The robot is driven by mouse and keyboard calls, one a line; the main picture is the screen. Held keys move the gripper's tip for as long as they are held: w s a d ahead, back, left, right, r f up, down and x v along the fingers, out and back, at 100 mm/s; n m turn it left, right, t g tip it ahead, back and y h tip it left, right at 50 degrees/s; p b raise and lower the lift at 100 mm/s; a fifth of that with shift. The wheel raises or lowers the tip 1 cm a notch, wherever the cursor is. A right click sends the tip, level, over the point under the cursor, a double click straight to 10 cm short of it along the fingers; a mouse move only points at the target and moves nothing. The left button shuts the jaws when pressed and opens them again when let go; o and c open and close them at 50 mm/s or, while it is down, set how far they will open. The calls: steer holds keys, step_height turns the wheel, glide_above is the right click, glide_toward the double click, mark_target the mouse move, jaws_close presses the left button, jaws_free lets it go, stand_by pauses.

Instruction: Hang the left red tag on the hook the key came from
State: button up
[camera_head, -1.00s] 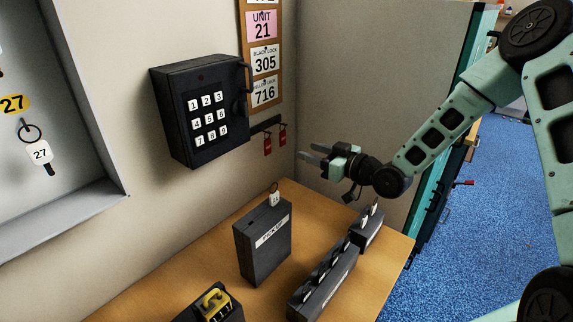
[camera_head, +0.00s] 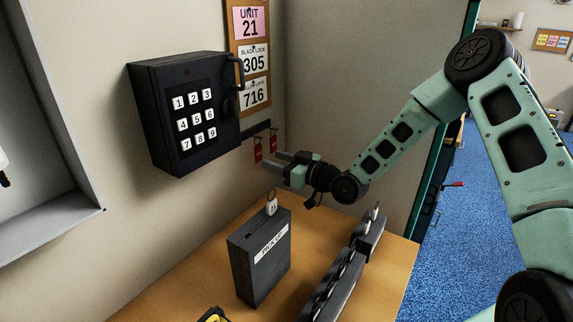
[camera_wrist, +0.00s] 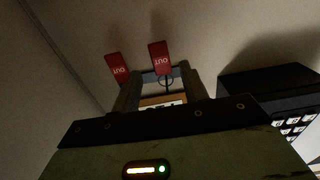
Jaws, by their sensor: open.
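Two red tags hang from a small dark rail (camera_head: 257,129) on the wall beside the black keypad box. In the head view, the left red tag (camera_head: 258,151) hangs slightly nearer than the right red tag (camera_head: 273,140). My gripper (camera_head: 276,160) is open and empty, with its fingers pointing at the tags from the right. The wrist view is turned over: the left red tag (camera_wrist: 158,57) shows ahead of the gap between my fingers (camera_wrist: 160,80). The right red tag (camera_wrist: 117,68) shows outside that gap, to its left. I cannot identify the key's hook.
The black keypad box (camera_head: 185,112) is on the wall just left of the tags. A grey wall cabinet (camera_head: 75,217) is partly visible at far left. A PICK UP box (camera_head: 262,262) with a white key tag (camera_head: 271,207) stands on the wooden desk (camera_head: 205,280), beside a dark rack (camera_head: 340,280).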

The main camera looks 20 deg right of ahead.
mark_target(259, 151)
steer(key=b+x, duration=0.1)
steer(key=x, duration=0.2)
steer(key=shift+b+x, duration=0.45)
steer(key=shift+x, duration=0.75)
steer(key=c, duration=0.7)
steer(key=shift+s+d+r, duration=0.1)
steer(key=shift+s+r, duration=0.1)
steer(key=shift+r, duration=0.3)
steer(key=v, duration=0.8)
steer(key=shift+s, duration=0.25)
stand_by(0.8)
steer(key=shift+d, duration=0.15)
